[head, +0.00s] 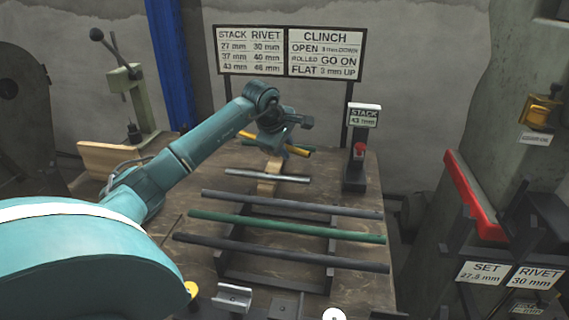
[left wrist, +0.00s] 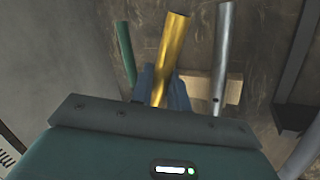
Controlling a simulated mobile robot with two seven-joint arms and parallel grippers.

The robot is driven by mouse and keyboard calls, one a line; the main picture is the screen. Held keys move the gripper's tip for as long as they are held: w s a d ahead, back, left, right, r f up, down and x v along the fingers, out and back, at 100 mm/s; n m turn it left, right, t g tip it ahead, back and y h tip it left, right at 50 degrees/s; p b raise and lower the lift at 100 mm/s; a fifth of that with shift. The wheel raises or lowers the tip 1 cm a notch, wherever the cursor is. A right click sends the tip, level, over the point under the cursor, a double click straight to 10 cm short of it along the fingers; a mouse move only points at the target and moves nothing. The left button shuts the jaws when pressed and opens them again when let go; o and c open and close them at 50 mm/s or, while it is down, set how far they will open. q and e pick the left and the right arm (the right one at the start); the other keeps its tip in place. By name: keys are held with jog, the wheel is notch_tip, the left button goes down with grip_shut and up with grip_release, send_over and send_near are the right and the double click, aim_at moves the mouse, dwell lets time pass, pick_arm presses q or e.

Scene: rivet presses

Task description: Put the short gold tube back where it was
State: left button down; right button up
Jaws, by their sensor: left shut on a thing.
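My left gripper (head: 278,140) is shut on the short gold tube (head: 299,151), over the back part of the table. The gold tube also shows in the left wrist view (left wrist: 171,45), slanting between the fingers. A short silver tube (head: 267,176) lies across a wooden block (head: 267,187) in front of the gripper. In the left wrist view the silver tube (left wrist: 221,60) is just right of the gold one, and a short green tube (left wrist: 125,52) is to its left. Whether the gold tube touches the block is hidden. My right gripper is not in view.
Long grey and green rods (head: 285,227) lie across a dark rack in front. A post with a red button and a "STACK 43 mm" sign (head: 362,116) stands to the right. A sign board (head: 290,52) stands behind. A lever press (head: 130,95) is at the left.

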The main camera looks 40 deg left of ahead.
pick_arm(q)
jog(key=shift+f, duration=1.95)
jog(key=shift+f, duration=0.1)
jog(key=c, duration=1.4)
grip_release()
jog(key=shift+o, duration=0.2)
jog(key=shift+s+r, duration=0.15)
jog(key=shift+r, duration=0.25)
jog(key=v, duration=1.1)
jog(key=shift+s+r, duration=0.1)
jog(key=shift+r, duration=0.05)
